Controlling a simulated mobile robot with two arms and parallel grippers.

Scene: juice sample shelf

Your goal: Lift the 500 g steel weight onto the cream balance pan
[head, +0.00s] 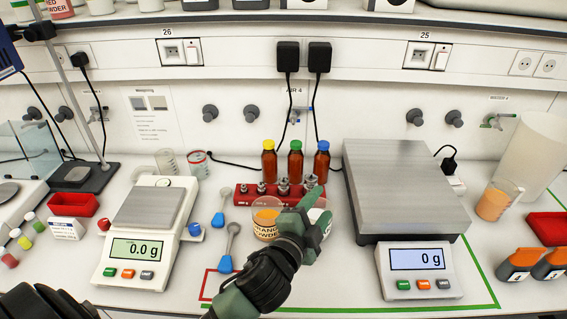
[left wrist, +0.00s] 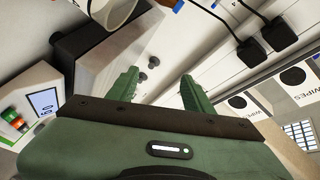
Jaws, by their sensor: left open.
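The cream balance (head: 128,262) stands at the left with a bare grey steel pan (head: 150,207); its display reads 0.0 g. Several steel weights stand in a red rack (head: 243,194) in the middle. The one at its right end (head: 312,181) looks largest; its label is too small to read or hidden, so I cannot confirm that it is the 500 g weight. My green left gripper (head: 318,208) is open and appears empty, in front of the rack's right end. In the left wrist view its fingers (left wrist: 160,92) stand apart with no weight between them. My right gripper is not in view.
A large grey scale (head: 400,190) reading 0 g stands right of my left gripper. A tub labelled powder (head: 266,224) is close to the gripper, left of it. Blue-ended spoons (head: 233,235) lie between tub and cream balance. Brown bottles (head: 295,162) stand behind the rack.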

